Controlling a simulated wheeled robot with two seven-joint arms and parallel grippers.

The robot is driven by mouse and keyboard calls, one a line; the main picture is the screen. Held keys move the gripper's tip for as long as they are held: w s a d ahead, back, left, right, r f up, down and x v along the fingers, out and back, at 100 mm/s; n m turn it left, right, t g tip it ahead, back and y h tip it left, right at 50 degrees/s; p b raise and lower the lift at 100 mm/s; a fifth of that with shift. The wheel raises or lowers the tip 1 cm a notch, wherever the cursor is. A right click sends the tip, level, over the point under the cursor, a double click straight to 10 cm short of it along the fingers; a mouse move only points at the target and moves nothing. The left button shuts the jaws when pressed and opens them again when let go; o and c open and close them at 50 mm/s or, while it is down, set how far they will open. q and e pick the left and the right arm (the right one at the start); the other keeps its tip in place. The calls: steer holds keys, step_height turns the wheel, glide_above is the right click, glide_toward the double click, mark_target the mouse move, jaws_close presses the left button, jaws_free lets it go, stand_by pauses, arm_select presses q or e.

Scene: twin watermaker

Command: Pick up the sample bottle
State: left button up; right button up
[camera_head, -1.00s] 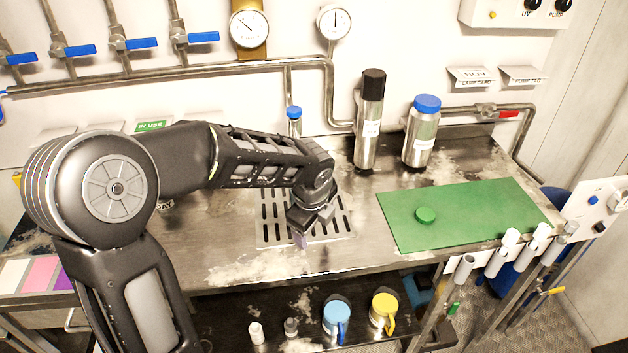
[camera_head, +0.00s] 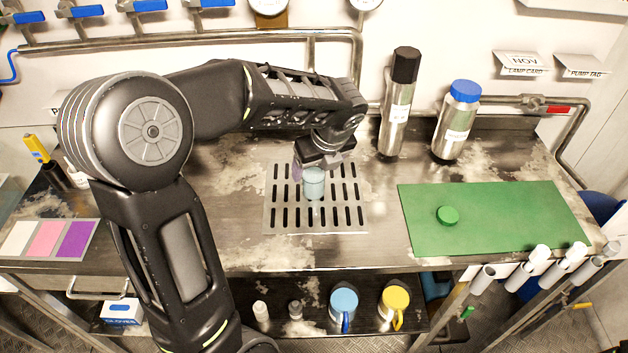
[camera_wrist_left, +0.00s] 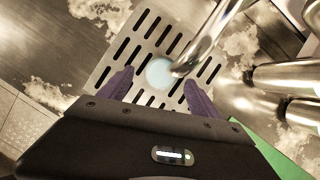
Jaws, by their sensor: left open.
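The sample bottle (camera_head: 314,186) is a small pale-blue, translucent container standing upright on the slotted drain grate (camera_head: 275,222). In the left wrist view, its round pale top (camera_wrist_left: 158,74) shows partly behind the curved steel spout (camera_wrist_left: 212,38). My left gripper (camera_head: 318,166) is open, its purple fingers close above and behind the bottle in the head view. In the left wrist view, the spread fingers (camera_wrist_left: 160,90) lie on either side of the bottle, which sits near the line between their tips. Contact cannot be told. My right gripper is not in view.
A green cap (camera_head: 447,215) lies on the green mat (camera_head: 520,215) to the right. Two steel bottles, one black-capped (camera_head: 396,110) and one blue-capped (camera_head: 456,125), stand behind. Mugs (camera_head: 343,305) sit on the lower shelf. The steel spout hangs close to the gripper.

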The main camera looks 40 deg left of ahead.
arm_select(q)
steer(key=shift+f, duration=0.2)
steer(key=x, duration=0.5)
steer(key=shift+p, duration=0.4)
steer(key=shift+d, duration=0.1)
steer(key=shift+c, duration=0.5)
steer(key=shift+w, duration=0.1)
jaws_close()
